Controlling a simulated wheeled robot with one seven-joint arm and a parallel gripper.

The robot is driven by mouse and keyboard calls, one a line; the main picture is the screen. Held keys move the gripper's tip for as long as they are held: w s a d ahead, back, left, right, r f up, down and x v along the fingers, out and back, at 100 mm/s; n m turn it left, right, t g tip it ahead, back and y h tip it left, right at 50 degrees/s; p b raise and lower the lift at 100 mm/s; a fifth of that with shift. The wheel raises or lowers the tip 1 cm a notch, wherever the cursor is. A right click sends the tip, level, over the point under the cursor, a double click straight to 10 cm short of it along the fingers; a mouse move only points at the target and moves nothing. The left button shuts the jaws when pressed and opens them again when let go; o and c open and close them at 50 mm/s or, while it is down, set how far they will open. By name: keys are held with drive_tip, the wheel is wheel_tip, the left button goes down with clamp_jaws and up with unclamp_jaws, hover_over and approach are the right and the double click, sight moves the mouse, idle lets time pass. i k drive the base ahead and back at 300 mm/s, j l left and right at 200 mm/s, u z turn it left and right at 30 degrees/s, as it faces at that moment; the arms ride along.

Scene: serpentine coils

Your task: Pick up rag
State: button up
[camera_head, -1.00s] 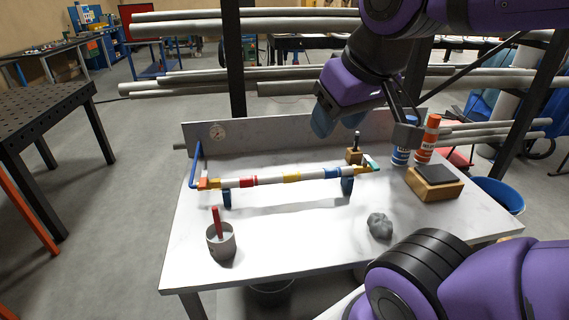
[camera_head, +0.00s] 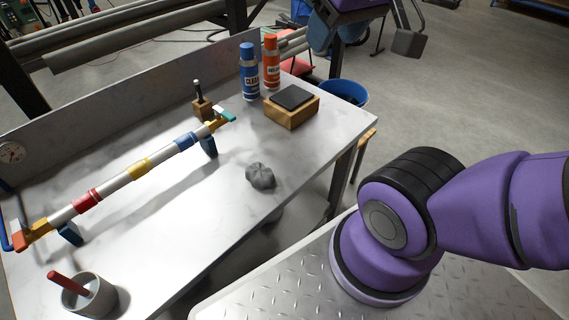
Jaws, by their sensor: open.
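The rag (camera_head: 260,176) is a small grey crumpled lump. It lies on the white worktable (camera_head: 185,235), near its front edge and right of the long banded tube.
A banded tube (camera_head: 135,171) stands on supports left of the rag. A grey cup (camera_head: 92,298) with a red stick stands front left. A wooden block (camera_head: 291,110), blue can (camera_head: 248,72) and orange can (camera_head: 271,62) stand behind. A blue bucket (camera_head: 343,92) is beyond the table.

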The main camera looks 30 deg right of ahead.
sight(261, 177)
drive_tip(key=l+z, duration=0.2)
drive_tip(key=l, duration=0.4)
drive_tip(key=l+z, duration=0.2)
drive_tip(key=l, duration=0.4)
drive_tip(key=i+l+z, duration=0.2)
drive_tip(key=l, duration=0.35)
drive_tip(key=u, duration=1.6)
drive_tip(key=i+l+z, duration=0.1)
drive_tip(key=z, duration=0.25)
drive_tip(key=i+z, duration=0.35)
drive_tip(key=k, duration=0.1)
